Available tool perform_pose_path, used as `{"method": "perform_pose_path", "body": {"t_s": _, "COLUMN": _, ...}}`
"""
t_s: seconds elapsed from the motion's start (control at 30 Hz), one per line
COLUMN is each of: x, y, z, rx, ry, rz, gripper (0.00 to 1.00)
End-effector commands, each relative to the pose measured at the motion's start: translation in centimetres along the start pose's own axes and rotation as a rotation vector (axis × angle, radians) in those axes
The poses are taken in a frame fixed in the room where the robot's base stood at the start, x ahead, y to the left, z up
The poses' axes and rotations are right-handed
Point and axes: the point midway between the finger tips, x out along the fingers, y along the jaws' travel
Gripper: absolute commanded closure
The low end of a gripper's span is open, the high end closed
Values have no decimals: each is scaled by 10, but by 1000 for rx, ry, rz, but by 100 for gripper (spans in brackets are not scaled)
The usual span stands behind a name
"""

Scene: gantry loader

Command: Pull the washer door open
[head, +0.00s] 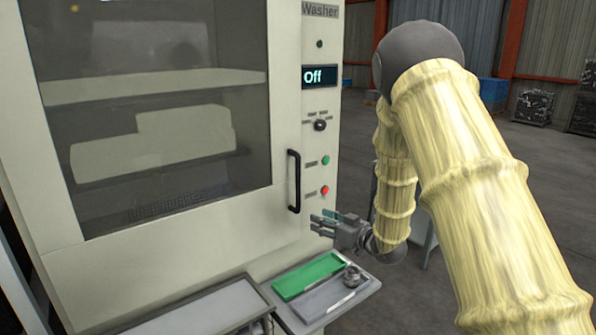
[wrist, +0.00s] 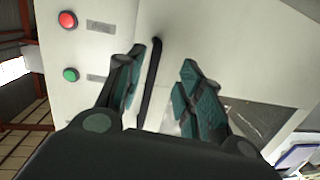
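The washer door (head: 60,205) is a pale panel with a large dark window, and it looks closed. Its black vertical bar handle (head: 294,181) is on the door's right edge. My gripper (head: 322,220) is low and to the right of the handle's lower end, with its fingers pointing left toward the door. In the wrist view my gripper (wrist: 163,82) is open, with teal-padded fingers apart. The handle (wrist: 151,85) shows between the fingers there, nearer the left one. I see no contact with it.
The washer's control panel has an "Off" display (head: 319,76), a green button (head: 326,160) and a red button (head: 325,190) beside the handle. Below my gripper is a shelf with a green tray (head: 308,275) and a metal part (head: 352,276). Open floor lies to the right.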

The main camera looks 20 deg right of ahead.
Motion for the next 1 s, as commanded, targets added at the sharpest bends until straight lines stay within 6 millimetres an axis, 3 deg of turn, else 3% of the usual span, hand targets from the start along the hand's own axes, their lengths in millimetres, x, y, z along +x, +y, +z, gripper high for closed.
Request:
{"method": "perform_pose_path", "body": {"t_s": 0.03, "x": 0, "y": 4, "z": -34, "rx": -18, "ry": 36, "rz": -23, "gripper": 63}}
{"method": "perform_pose_path", "body": {"t_s": 0.1, "x": -1, "y": 7, "z": -62, "rx": -36, "ry": 71, "rz": -52, "gripper": 63}}
{"method": "perform_pose_path", "body": {"t_s": 0.23, "x": -1, "y": 9, "z": -88, "rx": -52, "ry": 104, "rz": -83, "gripper": 63}}
{"method": "perform_pose_path", "body": {"t_s": 0.47, "x": 16, "y": 7, "z": -97, "rx": -58, "ry": 110, "rz": -90, "gripper": 63}}
{"method": "perform_pose_path", "body": {"t_s": 1.0, "x": 94, "y": 0, "z": -104, "rx": -57, "ry": 109, "rz": -88, "gripper": 63}}
